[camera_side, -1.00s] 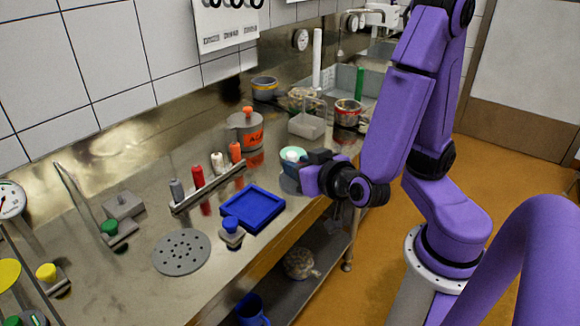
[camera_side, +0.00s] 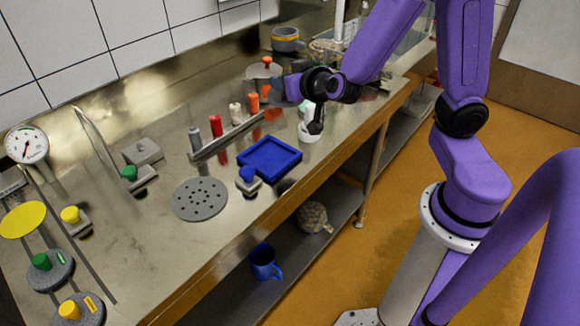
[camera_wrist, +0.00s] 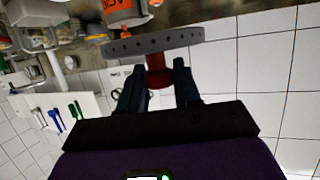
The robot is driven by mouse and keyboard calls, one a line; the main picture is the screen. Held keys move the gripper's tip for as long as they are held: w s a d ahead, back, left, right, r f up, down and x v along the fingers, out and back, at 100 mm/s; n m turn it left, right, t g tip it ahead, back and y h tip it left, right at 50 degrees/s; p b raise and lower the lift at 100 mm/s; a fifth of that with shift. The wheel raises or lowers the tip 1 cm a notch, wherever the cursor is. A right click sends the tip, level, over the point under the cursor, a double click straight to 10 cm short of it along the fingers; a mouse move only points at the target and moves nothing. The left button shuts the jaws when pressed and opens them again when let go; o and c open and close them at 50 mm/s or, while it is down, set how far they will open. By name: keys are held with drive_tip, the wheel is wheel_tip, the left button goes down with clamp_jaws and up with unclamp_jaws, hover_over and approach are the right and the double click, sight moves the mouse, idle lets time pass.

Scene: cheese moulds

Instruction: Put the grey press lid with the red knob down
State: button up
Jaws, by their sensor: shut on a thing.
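In the wrist view, the grey press lid (camera_wrist: 153,43) is a flat disc seen nearly edge-on, beyond my fingertips. Its red knob (camera_wrist: 156,74) is between the two dark fingers of my gripper (camera_wrist: 158,78), which are shut on it. In the side view, my gripper (camera_side: 284,88) is raised over the back part of the steel bench (camera_side: 130,235), in front of the grey pot with the orange knob (camera_side: 256,72). I cannot make out the lid clearly there; the arm and gripper cover that area.
A rack (camera_side: 228,136) holds several coloured upright pieces. A blue tray (camera_side: 270,158), a blue-knobbed block (camera_side: 247,180), a perforated grey disc (camera_side: 200,199) and a white bowl (camera_side: 308,132) stand nearby. Lids with green (camera_side: 41,262) and yellow knobs are lower left.

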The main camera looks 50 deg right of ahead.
drive_tip(key=s+a+n+g+y, duration=0.1)
drive_tip(key=s+a+n+y, duration=0.35)
drive_tip(key=a, duration=0.45)
drive_tip(key=s+a+n+y, duration=0.3)
drive_tip(key=a+n+y, duration=0.25)
drive_tip(key=a, duration=0.45)
hover_over(199, 197)
drive_tip(key=shift+m+y, duration=0.4)
drive_tip(key=f, duration=1)
drive_tip(key=shift+s+d, duration=0.15)
drive_tip(key=shift+s, duration=0.1)
drive_tip(key=shift+w+f, duration=0.35)
drive_tip(key=shift+f, duration=0.05)
drive_tip(key=shift+s+a+f, duration=0.1)
drive_tip(key=shift+a+f, duration=0.1)
drive_tip(key=shift+f, duration=1.2)
drive_tip(key=shift+f, duration=0.45)
